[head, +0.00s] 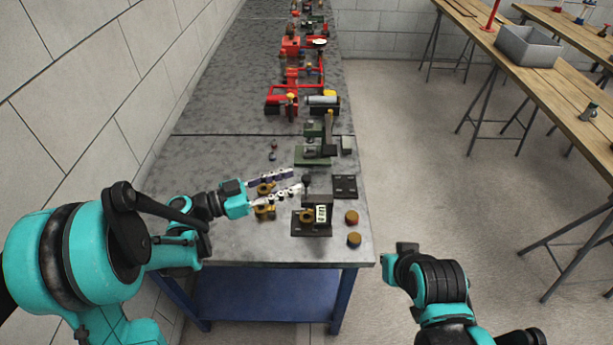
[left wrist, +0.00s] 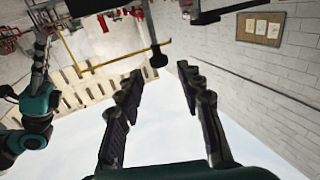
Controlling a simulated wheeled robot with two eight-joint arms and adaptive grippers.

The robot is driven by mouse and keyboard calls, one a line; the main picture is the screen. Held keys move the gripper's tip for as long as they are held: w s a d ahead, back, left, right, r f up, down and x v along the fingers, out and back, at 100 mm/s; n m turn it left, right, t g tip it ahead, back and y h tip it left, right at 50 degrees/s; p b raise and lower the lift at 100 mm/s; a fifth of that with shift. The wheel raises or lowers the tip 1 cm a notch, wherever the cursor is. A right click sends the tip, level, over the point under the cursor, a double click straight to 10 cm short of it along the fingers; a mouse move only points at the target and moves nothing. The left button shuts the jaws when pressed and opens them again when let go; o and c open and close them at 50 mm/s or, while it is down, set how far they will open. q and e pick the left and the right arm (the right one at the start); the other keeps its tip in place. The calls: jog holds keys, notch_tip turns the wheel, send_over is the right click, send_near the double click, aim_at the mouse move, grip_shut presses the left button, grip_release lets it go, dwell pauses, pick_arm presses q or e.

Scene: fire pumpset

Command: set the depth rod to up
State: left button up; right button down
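An upright black rod with a round black knob (head: 306,178) rises from a small dark device (head: 312,228) with a white label near the front of the grey table. I take it to be the depth rod. The knob also shows in the left wrist view (left wrist: 158,60), between and beyond the fingers. My left gripper (head: 298,182) reaches in from the left. Its two fingers are spread, with their tips close to the knob, and nothing is held between them. Contact with the knob cannot be told. My right arm shows at the lower right, but its fingers are not visible.
Brown round-topped pieces (head: 352,217) sit right of the device, and a dark flat plate (head: 344,187) lies behind it. A green machine (head: 315,152) and red pump parts (head: 290,82) stand farther back. A wall runs along the left; floor is open at right.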

pick_arm(q)
jog(key=v, duration=0.2)
jog(key=shift+s+a, duration=0.1)
jog(key=shift+a, duration=0.3)
jog(key=s+d+f+n+g+y, duration=0.1)
jog(key=s+f+n+y, duration=0.4)
jog(key=s+n+y, duration=0.25)
jog(key=s+a+f+n+t+y, duration=0.1)
jog(key=s+a+n+y, duration=0.5)
jog(key=s+a+y, duration=0.2)
jog(key=a+y, duration=0.1)
jog(key=a, duration=0.1)
jog(key=shift+a, duration=0.3)
